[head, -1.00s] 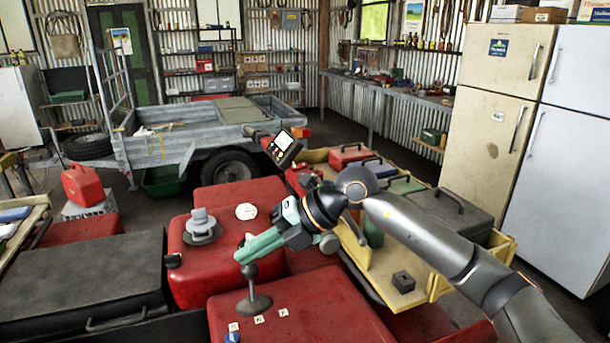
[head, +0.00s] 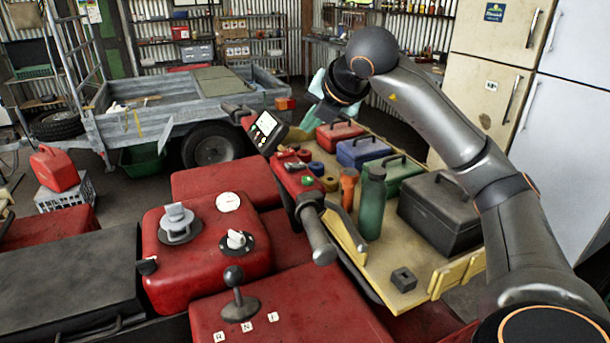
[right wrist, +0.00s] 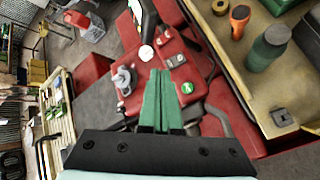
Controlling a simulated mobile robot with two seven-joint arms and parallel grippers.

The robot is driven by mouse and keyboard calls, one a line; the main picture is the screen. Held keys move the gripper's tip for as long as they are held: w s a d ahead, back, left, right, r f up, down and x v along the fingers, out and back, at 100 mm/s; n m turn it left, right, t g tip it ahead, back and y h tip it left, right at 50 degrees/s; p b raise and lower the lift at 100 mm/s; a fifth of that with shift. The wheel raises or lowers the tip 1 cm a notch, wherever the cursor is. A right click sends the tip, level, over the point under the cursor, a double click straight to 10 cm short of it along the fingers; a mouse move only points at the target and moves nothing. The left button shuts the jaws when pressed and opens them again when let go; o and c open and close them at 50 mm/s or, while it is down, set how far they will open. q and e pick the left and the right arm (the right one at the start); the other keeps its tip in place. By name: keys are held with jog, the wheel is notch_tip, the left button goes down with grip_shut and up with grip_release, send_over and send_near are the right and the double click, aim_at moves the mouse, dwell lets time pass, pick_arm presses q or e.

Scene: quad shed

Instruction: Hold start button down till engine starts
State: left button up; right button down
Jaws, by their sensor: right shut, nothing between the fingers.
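A red control pod (head: 300,180) sits on the quad's handlebar beside the black grip. It carries a green round button (head: 307,181), a black switch (head: 295,166) and a red knob (head: 304,155). I cannot read which one is marked start. In the right wrist view the green button (right wrist: 187,88) shows close beside the fingertips, with the black switch (right wrist: 177,60) just above it. My right gripper (right wrist: 161,73) is shut and empty, its green fingers pointing at the pod. I cannot tell contact. In the head view the arm largely hides this gripper. My left gripper is out of view.
A display (head: 266,128) stands behind the pod. A white knob (head: 236,240) and gear lever (head: 234,276) are on the red body. Right of the pod, a wooden tray (head: 400,290) holds a green bottle (head: 371,205), an orange torch (head: 348,186) and toolboxes.

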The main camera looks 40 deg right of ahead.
aim_at(309, 181)
jog(key=shift+f, duration=0.1)
notch_tip(309, 181, down, 9)
jog(key=b, duration=0.7)
jog(key=shift+b, duration=0.35)
dwell(1.6)
jog(key=shift+f+b, duration=0.25)
jog(key=shift+b, duration=0.05)
jog(key=shift+a+f+b, duration=0.1)
jog(key=shift+f+b, duration=0.35)
jog(key=shift+f, duration=0.15)
dwell(1.7)
dwell(0.7)
jog(key=shift+r+p, duration=0.85)
jog(key=shift+r, duration=0.15)
